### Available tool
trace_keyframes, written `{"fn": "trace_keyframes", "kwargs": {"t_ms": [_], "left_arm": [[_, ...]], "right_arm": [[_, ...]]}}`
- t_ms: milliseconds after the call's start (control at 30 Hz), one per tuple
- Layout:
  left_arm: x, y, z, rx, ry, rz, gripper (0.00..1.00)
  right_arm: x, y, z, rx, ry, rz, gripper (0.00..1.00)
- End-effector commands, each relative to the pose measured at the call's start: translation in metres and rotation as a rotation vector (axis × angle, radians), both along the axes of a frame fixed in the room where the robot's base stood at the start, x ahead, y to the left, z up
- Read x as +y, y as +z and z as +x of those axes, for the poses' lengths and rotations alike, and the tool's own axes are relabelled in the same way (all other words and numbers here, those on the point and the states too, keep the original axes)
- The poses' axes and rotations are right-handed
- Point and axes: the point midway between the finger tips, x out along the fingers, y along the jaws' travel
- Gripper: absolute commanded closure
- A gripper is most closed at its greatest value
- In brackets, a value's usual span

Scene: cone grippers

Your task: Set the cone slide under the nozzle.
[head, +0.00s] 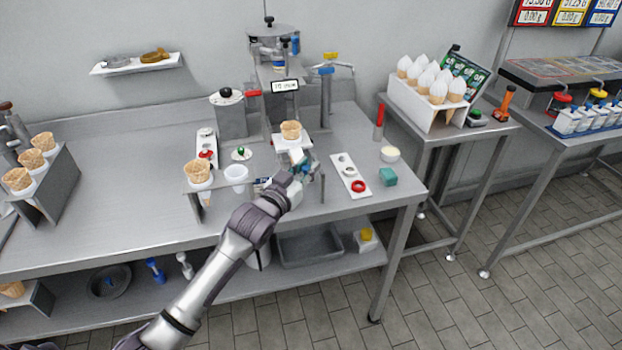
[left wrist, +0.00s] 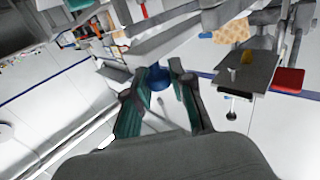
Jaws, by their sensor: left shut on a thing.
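A waffle cone (head: 291,129) stands in the white cone slide (head: 280,143), at the foot of the dispensing machine (head: 275,62). The cone also shows at the top of the left wrist view (left wrist: 232,26). My left gripper (head: 299,168) is at the front of the slide, just below the cone in the head view. In the left wrist view its green-padded fingers (left wrist: 160,95) are closed around a small blue part (left wrist: 158,77), which looks like the slide's handle. The nozzle's tip is not clear behind the machine's parts. My right gripper is not in view.
A holder with a cone (head: 197,172) and a white cup (head: 236,175) stand left of my gripper. The counter's left middle is clear.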

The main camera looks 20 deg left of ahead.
Motion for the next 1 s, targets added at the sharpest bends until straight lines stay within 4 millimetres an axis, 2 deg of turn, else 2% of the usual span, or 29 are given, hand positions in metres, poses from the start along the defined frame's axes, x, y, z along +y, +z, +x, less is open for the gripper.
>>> {"fn": "trace_keyframes", "kwargs": {"t_ms": [233, 267, 400, 767, 867, 1000], "left_arm": [[0.000, 0.000, 0.000, 0.001, -0.001, -0.002, 1.00], [0.000, 0.000, 0.000, 0.001, -0.001, -0.002, 0.76], [0.000, 0.000, 0.000, 0.001, -0.001, -0.002, 0.53], [0.001, -0.001, -0.005, 0.002, 0.000, -0.001, 0.53], [0.003, -0.002, -0.017, 0.003, 0.000, 0.000, 0.53], [0.008, -0.002, -0.045, 0.005, 0.000, -0.001, 0.53]], "right_arm": [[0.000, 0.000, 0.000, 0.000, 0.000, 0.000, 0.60], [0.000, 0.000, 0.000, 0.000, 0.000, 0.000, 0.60], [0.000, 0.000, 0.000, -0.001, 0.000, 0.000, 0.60], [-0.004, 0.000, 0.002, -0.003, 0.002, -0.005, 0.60], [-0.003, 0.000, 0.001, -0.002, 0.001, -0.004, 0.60], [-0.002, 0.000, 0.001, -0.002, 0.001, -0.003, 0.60]]}}
